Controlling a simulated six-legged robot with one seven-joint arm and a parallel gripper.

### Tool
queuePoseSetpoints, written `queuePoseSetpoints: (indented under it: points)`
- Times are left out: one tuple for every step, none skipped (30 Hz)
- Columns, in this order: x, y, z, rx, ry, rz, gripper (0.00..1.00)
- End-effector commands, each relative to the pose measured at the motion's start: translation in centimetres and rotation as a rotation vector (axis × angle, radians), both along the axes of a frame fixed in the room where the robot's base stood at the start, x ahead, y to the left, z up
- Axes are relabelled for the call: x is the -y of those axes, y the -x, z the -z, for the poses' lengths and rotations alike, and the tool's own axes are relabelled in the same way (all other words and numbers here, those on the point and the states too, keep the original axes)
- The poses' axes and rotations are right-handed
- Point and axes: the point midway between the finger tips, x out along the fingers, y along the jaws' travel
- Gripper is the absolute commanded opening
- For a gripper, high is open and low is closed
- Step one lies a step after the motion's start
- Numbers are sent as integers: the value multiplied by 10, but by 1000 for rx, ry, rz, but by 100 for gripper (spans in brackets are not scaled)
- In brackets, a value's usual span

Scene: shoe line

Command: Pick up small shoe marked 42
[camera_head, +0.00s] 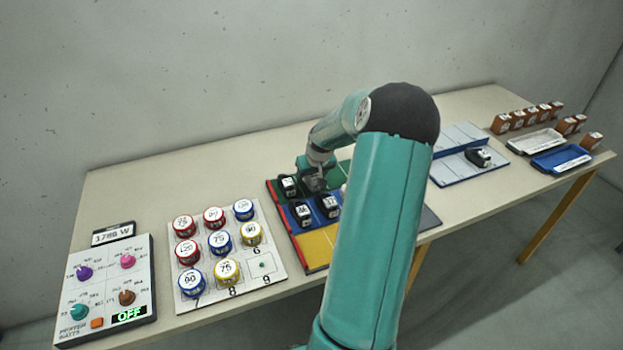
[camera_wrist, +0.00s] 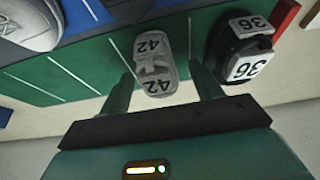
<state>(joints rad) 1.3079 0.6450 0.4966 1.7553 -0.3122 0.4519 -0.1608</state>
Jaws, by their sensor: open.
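The small grey shoe marked 42 (camera_wrist: 154,68) sits on the green strip (camera_wrist: 70,70) of the coloured board in the wrist view. My gripper (camera_wrist: 162,75) is open, with one finger on each side of the shoe's near end. Gaps show between the fingers and the shoe. In the head view my gripper (camera_head: 317,180) is over the green part of the board and hides the grey shoe. A black shoe marked 36 (camera_wrist: 240,48) stands just right of the right finger in the wrist view.
A larger grey shoe (camera_wrist: 30,22) is at the upper left of the wrist view. Dark shoes (camera_head: 302,213) sit on the board's blue part. Left are a disc board (camera_head: 270,285) and a knob panel (camera_head: 100,290). Trays (camera_head: 563,159) stand at the right.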

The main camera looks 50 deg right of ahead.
Motion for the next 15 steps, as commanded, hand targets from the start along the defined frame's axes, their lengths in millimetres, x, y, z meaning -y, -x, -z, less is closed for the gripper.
queuePoseSetpoints:
  points:
    - [0,0,0,0,0,0,65]
    - [0,0,0,0,0,0,65]
    - [0,0,0,0,0,0,65]
    - [0,0,0,0,0,1,63]
    - [0,0,0,0,0,1,57]
    - [0,0,0,0,0,1,49]
    - [0,0,0,0,0,1,43]
    - [0,0,0,0,0,1,37]
    - [0,0,0,0,0,1,29]
    - [0,0,0,0,0,1,23]
    - [0,0,-1,0,0,1,17]
    - [0,0,-1,0,0,1,16]
    - [0,0,-1,0,0,1,16]
    - [0,0,-1,0,0,1,16]
    - [0,0,-1,0,0,1,16]
